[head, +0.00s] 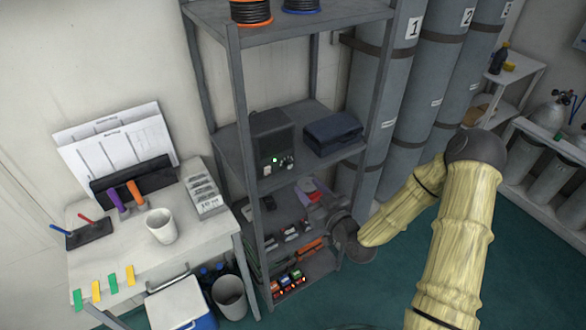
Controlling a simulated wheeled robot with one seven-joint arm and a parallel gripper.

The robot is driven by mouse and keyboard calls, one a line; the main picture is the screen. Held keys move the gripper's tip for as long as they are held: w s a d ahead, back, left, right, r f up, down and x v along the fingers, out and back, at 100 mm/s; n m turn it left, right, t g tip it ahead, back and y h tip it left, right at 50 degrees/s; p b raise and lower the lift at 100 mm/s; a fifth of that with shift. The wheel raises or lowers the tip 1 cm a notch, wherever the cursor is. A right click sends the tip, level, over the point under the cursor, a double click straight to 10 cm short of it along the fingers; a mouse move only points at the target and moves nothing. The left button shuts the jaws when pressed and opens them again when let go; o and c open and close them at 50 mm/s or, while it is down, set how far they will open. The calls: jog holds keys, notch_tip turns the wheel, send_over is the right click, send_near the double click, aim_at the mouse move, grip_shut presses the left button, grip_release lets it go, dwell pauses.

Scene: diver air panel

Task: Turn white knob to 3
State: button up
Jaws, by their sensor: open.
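A dark box-shaped device (272,138) stands on the middle shelf of the grey rack, with a green light on its front. Small pale controls (286,162) show low on that front. They are too small to tell which is the white knob or to read any numbers. My arm reaches in from the right and bends down toward the rack.
A dark blue case (333,132) sits right of the device. Rack posts (240,150) stand at the shelf corners. The lower shelves hold several small items. A white table (195,245) with a mug (161,225) is at left; tall grey cylinders (385,90) stand behind.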

aim_at(290, 167)
jog(key=p+x, duration=0.2)
jog(key=x, duration=0.7)
jog(key=shift+c, duration=0.4)
grip_shut()
jog(key=shift+m+b, duration=0.5)
jog(key=shift+m, duration=0.3)
jog(key=shift+o, duration=0.4)
grip_release()
